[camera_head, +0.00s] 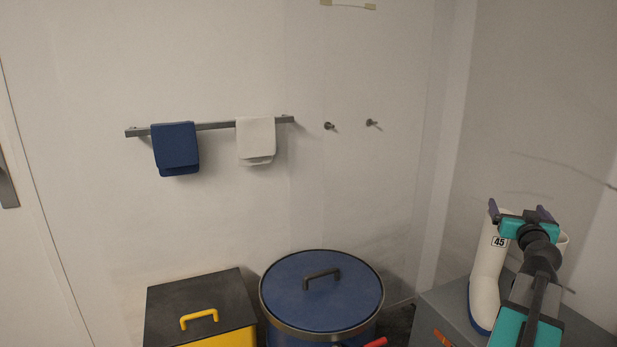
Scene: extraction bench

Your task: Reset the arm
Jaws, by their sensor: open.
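My arm reaches in from the lower right, teal and black. My gripper (520,211) is at its far end, with two dark purple fingers spread apart. It is open, and I see nothing held between the fingers. It is in front of the upper part of a white boot (487,277) with a blue sole and a label reading 45. The arm hides part of the boot and what lies behind it. I cannot tell whether the gripper touches the boot.
The boot stands on a grey surface (440,302). A round bin with a blue lid (340,292) and a yellow box with a black lid (223,290) stand left of it. A wall rail (217,126) holds a blue cloth (175,148) and a white cloth (255,138). Two pegs (371,123) are bare.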

